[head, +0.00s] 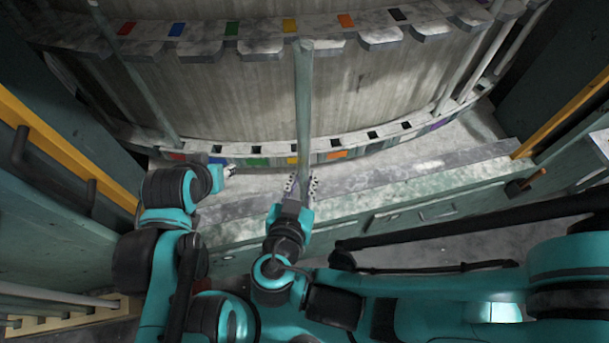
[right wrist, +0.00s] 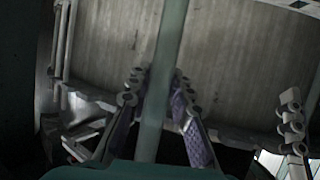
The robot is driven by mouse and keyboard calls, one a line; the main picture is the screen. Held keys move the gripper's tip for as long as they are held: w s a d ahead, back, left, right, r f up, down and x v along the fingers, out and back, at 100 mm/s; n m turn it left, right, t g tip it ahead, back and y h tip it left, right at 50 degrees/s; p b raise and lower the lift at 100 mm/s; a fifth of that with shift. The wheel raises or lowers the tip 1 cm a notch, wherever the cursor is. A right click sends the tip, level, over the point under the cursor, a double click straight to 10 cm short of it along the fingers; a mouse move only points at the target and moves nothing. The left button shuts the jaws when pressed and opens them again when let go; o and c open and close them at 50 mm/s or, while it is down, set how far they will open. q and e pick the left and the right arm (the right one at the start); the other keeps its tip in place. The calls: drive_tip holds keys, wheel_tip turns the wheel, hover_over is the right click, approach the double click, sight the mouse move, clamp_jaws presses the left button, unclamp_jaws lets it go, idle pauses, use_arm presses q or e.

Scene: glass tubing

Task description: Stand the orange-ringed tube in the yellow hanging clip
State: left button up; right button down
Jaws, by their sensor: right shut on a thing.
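A long, pale grey-green glass tube (head: 303,110) stands nearly upright at the centre of the head view; no orange ring is discernible on it. My right gripper (head: 302,184) is shut on its lower part, and the tube passes between the fingers (right wrist: 157,105) in the right wrist view. The tube's top overlaps the upper rail just right of the yellow marker (head: 290,25); I cannot tell whether it touches the clip there. A lower yellow marker (head: 293,160) lies just left of the tube. My left gripper (head: 231,171) is small and partly hidden at left; its opening is unclear.
The upper rail (head: 260,46) carries coloured markers and scalloped clips; the lower rail (head: 220,148) has matching colours and dark square holes. Other tubes stand at left (head: 150,98) and right (head: 462,58). A grey ledge (head: 420,172) runs below. Yellow rails (head: 60,145) flank the space.

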drive_tip(key=shift+w, duration=0.1)
drive_tip(key=shift+w+d, duration=0.1)
drive_tip(key=shift+w, duration=0.05)
drive_tip(key=shift+w+a+b, duration=0.8)
drive_tip(key=shift+w+b, duration=1.3)
drive_tip(key=shift+w, duration=10.65)
wheel_tip(320, 180, down, 7)
drive_tip(key=b, duration=0.5)
drive_tip(key=shift+b, duration=0.35)
drive_tip(key=shift+r, duration=0.1)
drive_tip(key=c, duration=1.3)
unclamp_jaws()
